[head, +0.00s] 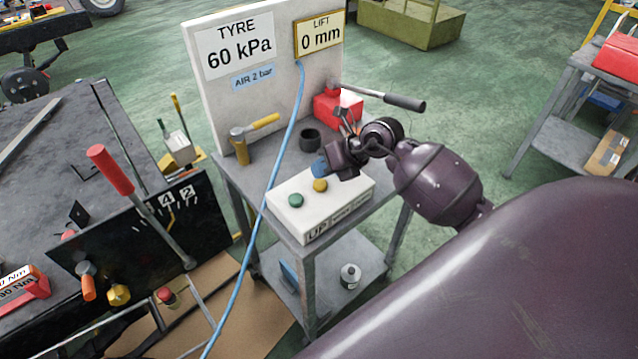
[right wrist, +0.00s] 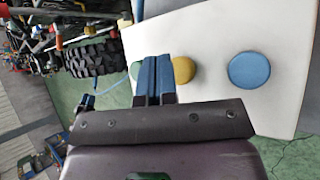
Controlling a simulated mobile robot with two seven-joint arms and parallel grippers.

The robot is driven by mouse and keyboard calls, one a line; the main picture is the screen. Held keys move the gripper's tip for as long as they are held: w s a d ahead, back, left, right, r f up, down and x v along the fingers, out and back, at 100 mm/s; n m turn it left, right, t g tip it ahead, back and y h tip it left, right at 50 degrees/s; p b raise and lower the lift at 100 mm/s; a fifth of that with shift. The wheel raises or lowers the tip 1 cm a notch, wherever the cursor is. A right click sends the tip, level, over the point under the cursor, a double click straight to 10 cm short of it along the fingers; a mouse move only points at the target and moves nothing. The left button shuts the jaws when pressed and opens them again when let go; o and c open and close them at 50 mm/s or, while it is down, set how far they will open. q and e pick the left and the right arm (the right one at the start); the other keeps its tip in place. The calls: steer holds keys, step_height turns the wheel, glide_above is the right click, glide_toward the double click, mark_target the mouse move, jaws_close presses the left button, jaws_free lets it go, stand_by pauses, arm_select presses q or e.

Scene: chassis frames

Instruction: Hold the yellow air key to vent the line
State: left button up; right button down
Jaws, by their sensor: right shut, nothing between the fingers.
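The yellow key (head: 320,185) is a round button on top of a white control box (head: 350,196), between a green key (head: 296,200) and a blue key (right wrist: 249,70). My right gripper (head: 320,167) is shut and empty, with its blue fingertips close to the yellow key, on its far side in the head view. In the right wrist view the blue fingers (right wrist: 155,75) stand just left of the yellow key (right wrist: 184,70). I cannot tell whether they touch the box. In the head view the gripper hides the blue key. My left gripper is not in view.
The box stands on a grey cart (head: 225,168) with a yellow-handled tool (head: 240,145), a dark cup (head: 310,139) and a red jack (head: 338,105). A blue hose (head: 285,135) runs down past the box. The panel (head: 268,80) reads TYRE 60 kPa, AIR 2 bar, LIFT 0 mm.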

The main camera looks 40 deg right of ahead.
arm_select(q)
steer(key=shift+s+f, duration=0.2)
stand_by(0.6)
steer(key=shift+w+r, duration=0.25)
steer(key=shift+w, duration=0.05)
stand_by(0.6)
arm_select(e)
steer(key=shift+f, duration=0.35)
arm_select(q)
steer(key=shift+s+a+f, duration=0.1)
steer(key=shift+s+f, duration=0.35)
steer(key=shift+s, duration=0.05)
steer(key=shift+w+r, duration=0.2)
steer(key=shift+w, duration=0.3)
arm_select(e)
steer(key=shift+f, duration=0.35)
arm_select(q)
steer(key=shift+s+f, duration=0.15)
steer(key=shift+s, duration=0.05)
arm_select(e)
steer(key=shift+f, duration=0.15)
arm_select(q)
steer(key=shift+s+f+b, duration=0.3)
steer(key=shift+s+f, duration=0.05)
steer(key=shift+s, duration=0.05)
arm_select(e)
steer(key=shift+f, duration=0.15)
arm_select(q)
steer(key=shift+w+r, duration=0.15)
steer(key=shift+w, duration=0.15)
